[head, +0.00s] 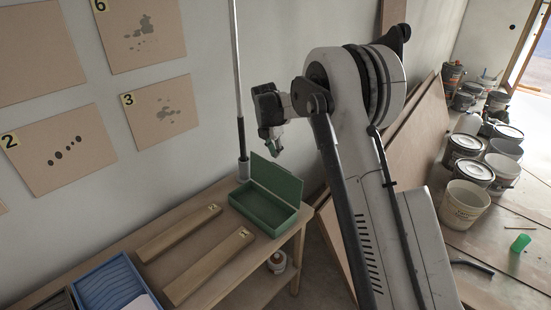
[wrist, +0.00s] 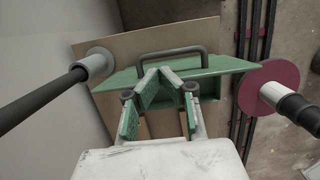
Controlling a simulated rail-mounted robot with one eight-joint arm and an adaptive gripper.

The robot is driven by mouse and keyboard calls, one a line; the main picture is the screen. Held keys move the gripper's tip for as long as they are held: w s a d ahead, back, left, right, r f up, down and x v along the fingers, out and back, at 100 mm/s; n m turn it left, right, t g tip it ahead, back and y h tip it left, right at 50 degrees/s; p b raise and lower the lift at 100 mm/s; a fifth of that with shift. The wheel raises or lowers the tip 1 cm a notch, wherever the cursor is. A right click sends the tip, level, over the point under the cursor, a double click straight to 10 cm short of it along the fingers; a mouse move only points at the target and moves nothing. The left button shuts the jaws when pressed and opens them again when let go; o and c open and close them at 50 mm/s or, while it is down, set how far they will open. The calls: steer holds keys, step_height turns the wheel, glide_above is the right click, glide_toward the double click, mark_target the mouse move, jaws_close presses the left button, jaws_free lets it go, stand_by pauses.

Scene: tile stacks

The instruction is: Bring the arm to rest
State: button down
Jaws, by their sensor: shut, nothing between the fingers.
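My gripper (head: 274,150) hangs in the air above the open green box (head: 265,208) at the right end of the wooden table (head: 150,232). In the wrist view the green-padded fingers of my gripper (wrist: 160,72) converge and meet at their tips, with nothing between them. Behind them lies the green box with its dark handle (wrist: 172,51), apart from the fingers as far as I can tell. The box's lid (head: 275,178) is raised.
Two numbered wooden strips (head: 210,265) lie on the table, with a blue tray (head: 108,284) at the front left. A thin pole (head: 239,90) stands beside the box. Boards lean on the wall at right, near several buckets (head: 463,203). A red disc (wrist: 272,86) shows in the wrist view.

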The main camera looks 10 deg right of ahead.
steer(key=s+d+r+m+t, duration=0.1)
steer(key=s+r+m, duration=0.2)
steer(key=s+r, duration=0.4)
steer(key=s+d+r+m+t, duration=0.1)
steer(key=s+r+m, duration=0.25)
steer(key=r, duration=0.65)
steer(key=s+d+r+m+t+y, duration=0.1)
steer(key=s+r+m, duration=0.2)
steer(key=s, duration=0.4)
steer(key=s+d+r+m, duration=0.1)
steer(key=s+r+m, duration=0.2)
steer(key=s, duration=0.3)
steer(key=s+d+f+m+t, duration=0.1)
steer(key=s+f+m, duration=0.2)
steer(key=s, duration=0.9)
steer(key=s+d+f+m+t, duration=0.1)
steer(key=s+f+m+t, duration=0.1)
steer(key=s+m, duration=0.8)
steer(key=s+f, duration=0.1)
steer(key=s, duration=0.2)
steer(key=shift+y, duration=0.4)
